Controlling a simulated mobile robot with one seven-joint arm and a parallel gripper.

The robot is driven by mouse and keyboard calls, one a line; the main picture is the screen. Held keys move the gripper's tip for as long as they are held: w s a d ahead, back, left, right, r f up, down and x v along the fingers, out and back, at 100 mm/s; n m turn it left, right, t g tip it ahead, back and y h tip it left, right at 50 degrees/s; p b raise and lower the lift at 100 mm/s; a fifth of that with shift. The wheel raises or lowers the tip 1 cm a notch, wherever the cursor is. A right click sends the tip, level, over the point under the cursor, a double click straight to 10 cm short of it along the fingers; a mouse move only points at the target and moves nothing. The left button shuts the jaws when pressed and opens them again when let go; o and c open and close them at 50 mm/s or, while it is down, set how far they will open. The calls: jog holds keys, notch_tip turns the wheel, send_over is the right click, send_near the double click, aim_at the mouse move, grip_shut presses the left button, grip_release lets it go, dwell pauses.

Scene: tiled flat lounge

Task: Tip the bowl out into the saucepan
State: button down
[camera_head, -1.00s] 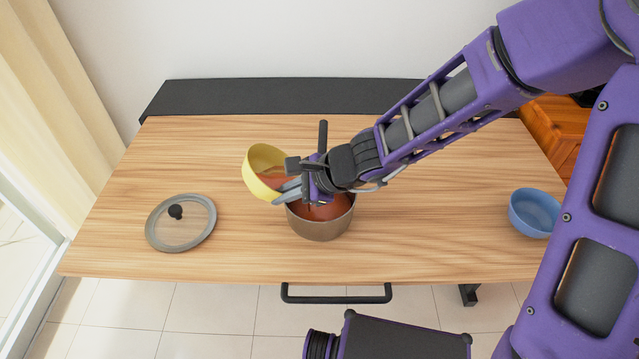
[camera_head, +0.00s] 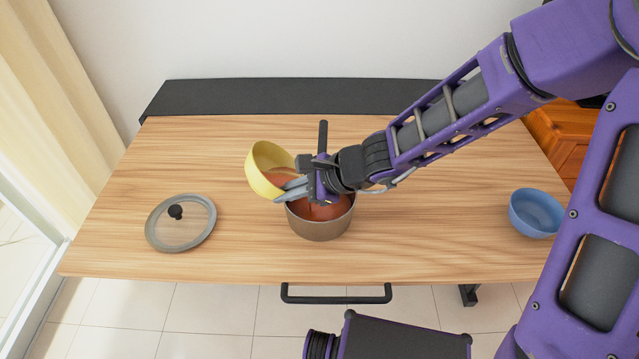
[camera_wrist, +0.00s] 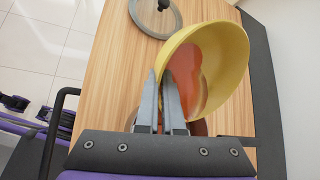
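My gripper (camera_head: 290,188) is shut on the rim of a yellow bowl (camera_head: 262,160) and holds it tilted, above and to the left of the saucepan. Reddish-orange contents show inside the bowl, also in the wrist view, where the bowl (camera_wrist: 228,72) lies beyond the fingers (camera_wrist: 165,98). The saucepan (camera_head: 318,229) is brown-grey with a dark handle pointing to the back. Reddish-orange contents show in it too, partly hidden by my gripper. In the wrist view the saucepan is mostly hidden behind the bowl and fingers.
A glass lid (camera_head: 181,236) with a black knob lies on the wooden table (camera_head: 400,245) to the left. A blue bowl (camera_head: 536,213) stands near the right edge. A dark strip (camera_head: 290,97) runs along the back.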

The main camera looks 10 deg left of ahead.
jog(key=shift+w+d+r+m+g+y+b, duration=0.2)
jog(key=shift+d+r+m+y, duration=0.1)
jog(key=shift+y, duration=0.5)
jog(key=shift+w+d+r+m+g+y+b, duration=0.1)
jog(key=shift+d+r+m+g+y, duration=0.2)
jog(key=shift+y, duration=0.5)
jog(key=shift+w+d+r+m+g+y+b, duration=0.15)
jog(key=shift+d+r+y, duration=0.2)
jog(key=shift+y, duration=0.45)
dwell(2.1)
